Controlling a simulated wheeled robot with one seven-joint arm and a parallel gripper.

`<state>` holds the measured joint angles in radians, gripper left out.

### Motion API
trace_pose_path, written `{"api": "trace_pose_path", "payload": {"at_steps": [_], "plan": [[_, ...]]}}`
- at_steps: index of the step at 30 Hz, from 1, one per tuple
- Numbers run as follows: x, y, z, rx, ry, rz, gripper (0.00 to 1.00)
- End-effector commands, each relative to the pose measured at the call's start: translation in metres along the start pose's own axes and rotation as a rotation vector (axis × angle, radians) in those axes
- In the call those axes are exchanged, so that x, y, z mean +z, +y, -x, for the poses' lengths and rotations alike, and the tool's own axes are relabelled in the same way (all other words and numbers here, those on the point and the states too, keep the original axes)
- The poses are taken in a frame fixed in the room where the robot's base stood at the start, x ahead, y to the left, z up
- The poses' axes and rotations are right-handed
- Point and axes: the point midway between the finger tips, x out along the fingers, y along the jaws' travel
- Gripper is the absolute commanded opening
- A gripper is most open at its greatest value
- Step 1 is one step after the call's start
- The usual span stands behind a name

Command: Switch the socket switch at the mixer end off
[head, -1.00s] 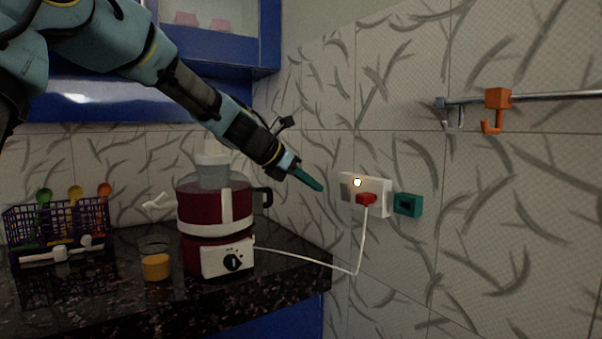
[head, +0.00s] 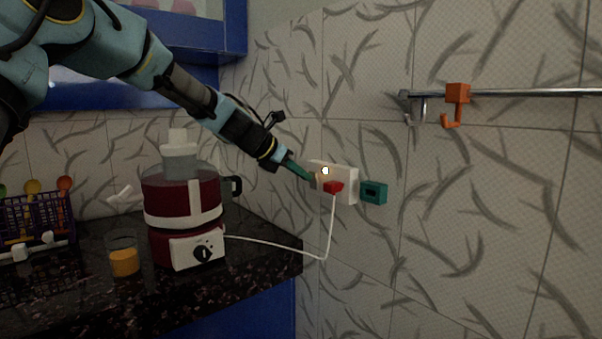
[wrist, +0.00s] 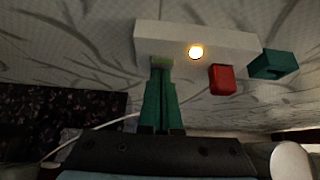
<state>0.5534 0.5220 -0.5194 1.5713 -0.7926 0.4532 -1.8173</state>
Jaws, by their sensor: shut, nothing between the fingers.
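The white socket plate (head: 346,182) is on the tiled wall, with a lit round indicator (head: 325,170) and a red plug (head: 333,187) in it. My gripper (head: 310,177) is shut and empty, its green fingertips at the left end of the plate, the end nearer the mixer. In the wrist view the fingertips (wrist: 160,66) overlap the lower edge of the plate (wrist: 222,40), left of the glowing indicator (wrist: 195,52). They cover most of the switch there, so its position cannot be told. Whether they touch it is also unclear.
A red and white mixer (head: 183,215) stands on the dark counter (head: 240,265), its white cord (head: 290,250) running to the plug. A teal block (head: 374,191) is right of the plate. A rail with an orange hook (head: 457,94) is higher up. A glass (head: 124,258) stands by the mixer.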

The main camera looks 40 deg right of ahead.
Motion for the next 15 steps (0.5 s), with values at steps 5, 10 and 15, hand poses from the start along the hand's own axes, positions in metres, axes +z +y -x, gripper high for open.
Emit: {"api": "trace_pose_path", "payload": {"at_steps": [5, 10, 15], "plan": [[0.0102, -0.0003, 0.0029, -0.002, 0.032, 0.002, 0.00], [0.0129, 0.0000, 0.0014, -0.002, 0.067, 0.003, 0.00], [0.0056, 0.0009, -0.0026, 0.000, 0.063, 0.003, 0.00]]}}
